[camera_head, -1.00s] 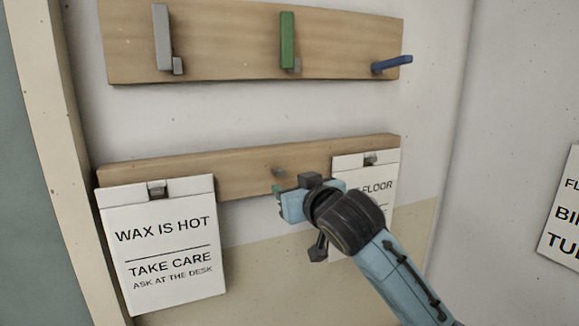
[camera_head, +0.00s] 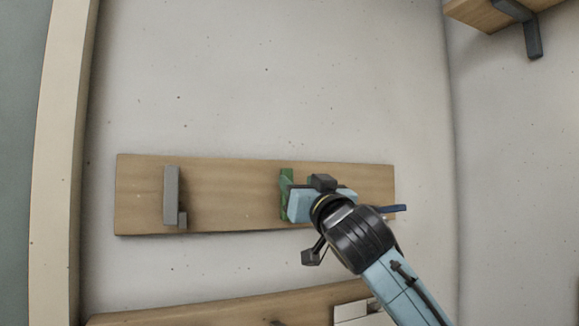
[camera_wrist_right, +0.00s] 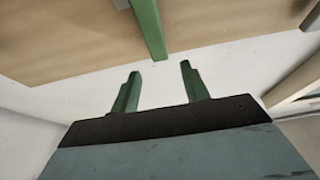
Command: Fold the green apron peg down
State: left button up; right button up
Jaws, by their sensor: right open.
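The green peg (camera_head: 286,178) stands upright, folded up against the upper wooden board (camera_head: 235,190). My right gripper (camera_head: 300,190) is in front of it and hides part of it. In the right wrist view the green peg (camera_wrist_right: 148,28) comes in from the top, with its end near the open fingers. My right gripper (camera_wrist_right: 159,78) is open, its two green fingers apart with nothing between them. The peg's end lies beyond the fingertips, between their lines; I cannot tell if anything touches. My left gripper is not in view.
A grey peg (camera_head: 171,195) stands upright at the left of the same board. A blue peg (camera_head: 394,208) sticks out at the right, close to my right wrist. A lower board (camera_head: 240,308) is below. The wall above is clear. A shelf (camera_head: 485,12) shows at top right.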

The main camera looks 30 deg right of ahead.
aim_at(288, 173)
jog(key=p+x, duration=0.2)
jog(key=x, duration=0.4)
jog(key=shift+f, duration=0.1)
grip_shut()
